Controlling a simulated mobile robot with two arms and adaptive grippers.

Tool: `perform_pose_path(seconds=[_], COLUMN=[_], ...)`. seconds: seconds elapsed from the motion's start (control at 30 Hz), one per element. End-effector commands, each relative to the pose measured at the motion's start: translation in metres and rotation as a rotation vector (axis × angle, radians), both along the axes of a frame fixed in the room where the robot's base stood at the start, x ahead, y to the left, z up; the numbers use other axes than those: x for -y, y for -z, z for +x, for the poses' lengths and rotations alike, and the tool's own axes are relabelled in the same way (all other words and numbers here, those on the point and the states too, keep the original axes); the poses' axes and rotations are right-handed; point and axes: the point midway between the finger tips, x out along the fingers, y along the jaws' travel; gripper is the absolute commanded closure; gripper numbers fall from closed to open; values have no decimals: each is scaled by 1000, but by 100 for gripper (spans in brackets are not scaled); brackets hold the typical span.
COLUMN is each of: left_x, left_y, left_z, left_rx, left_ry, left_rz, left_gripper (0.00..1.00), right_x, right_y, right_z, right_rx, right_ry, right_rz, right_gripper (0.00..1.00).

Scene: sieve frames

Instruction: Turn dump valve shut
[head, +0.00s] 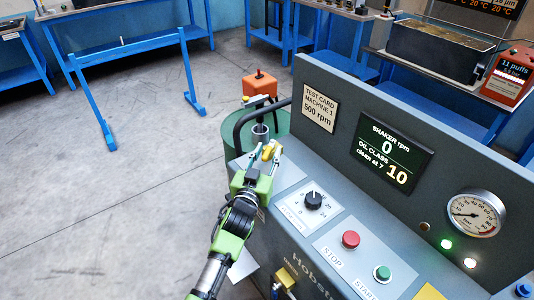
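A small yellow handle (268,151), which looks like the dump valve's, shows at the left end of the grey machine (420,112). My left gripper (267,153) is at this handle, with a fingertip on either side of it. I cannot tell whether the fingers press on it. The valve body is mostly hidden behind the gripper. A short grey pipe (260,132) stands just beyond the fingertips, above a green drum (232,150). My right gripper is not in view.
The machine's top carries a black dial (314,200), a red button (350,240), a green button (382,272) and a gauge (475,214). A dark curved tube (238,125) arches beside the pipe. An orange box (260,84) stands behind.

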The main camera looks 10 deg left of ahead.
Motion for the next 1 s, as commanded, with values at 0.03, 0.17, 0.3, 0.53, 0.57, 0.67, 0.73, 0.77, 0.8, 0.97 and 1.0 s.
perform_pose_path(seconds=[0.03, 0.17, 0.3, 0.53, 0.57, 0.67, 0.73, 0.77, 0.8, 0.97, 1.0], left_x=[0, 0, -1, -4, -4, -5, -6, -6, -6, -7, -7], left_y=[0, 0, 1, 2, 2, 1, 2, 1, 1, 1, 1], left_z=[0, 0, -6, -47, -54, -76, -89, -94, -100, -116, -118], left_rx=[0, 0, -1, -2, -3, -2, -3, -2, -2, -1, -1], left_ry=[0, 0, 0, 0, 0, 0, 0, 0, 0, 0, 0], left_rz=[0, 0, 0, 0, 0, -1, -1, -1, -1, 0, 0], left_gripper=[69, 69, 69, 69, 69, 69, 69, 69, 69, 69, 69], right_x=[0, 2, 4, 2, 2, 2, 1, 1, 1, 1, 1], right_y=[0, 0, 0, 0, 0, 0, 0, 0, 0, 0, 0], right_z=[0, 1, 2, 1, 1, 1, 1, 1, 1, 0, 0], right_rx=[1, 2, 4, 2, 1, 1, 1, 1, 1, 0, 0], right_ry=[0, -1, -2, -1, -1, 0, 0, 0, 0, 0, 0], right_rz=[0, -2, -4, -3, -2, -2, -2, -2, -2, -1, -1], right_gripper=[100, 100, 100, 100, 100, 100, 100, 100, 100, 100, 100])
